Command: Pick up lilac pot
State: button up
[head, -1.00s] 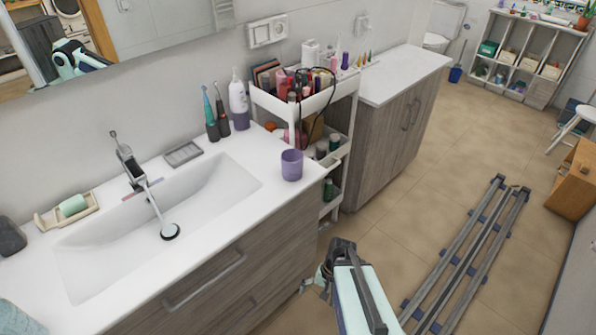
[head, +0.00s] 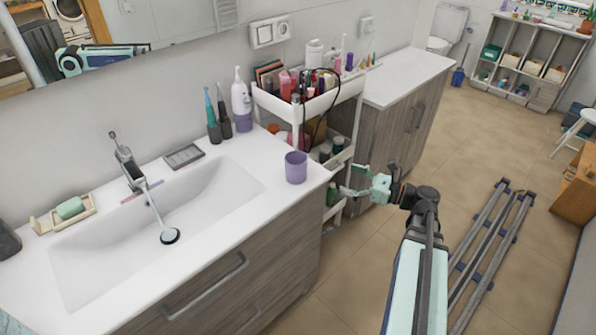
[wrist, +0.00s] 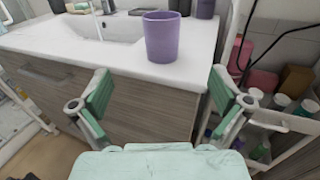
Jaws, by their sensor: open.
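The lilac pot (head: 296,167) is an open-topped cup standing upright on the right end of the white washbasin counter, near its front edge. In the wrist view the lilac pot (wrist: 168,38) stands above and beyond the gap between my fingers. My gripper (head: 350,182) is to the right of the pot, off the counter's edge and in front of the cart. In the wrist view my gripper (wrist: 165,100) has its two green-padded fingers wide apart, with nothing between them. The gripper does not touch the pot.
A white cart (head: 340,97) full of cosmetics stands just right of the counter, close to my gripper. Toothbrushes (head: 218,112) and a white-and-lilac bottle (head: 241,100) stand behind the pot. The sink (head: 150,215) lies to its left. Floor rails (head: 490,245) lie to the right.

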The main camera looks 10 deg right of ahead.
aim_at(306, 166)
jog(key=p+x, duration=0.3)
jog(key=x, duration=0.9)
jog(key=shift+d, duration=0.1)
jog(key=shift+p+x, duration=1.3)
jog(key=shift+x, duration=1.35)
jog(key=shift+d+f, duration=0.1)
jog(key=shift+d, duration=0.05)
jog(key=shift+c, duration=0.4)
jog(key=c, duration=1.3)
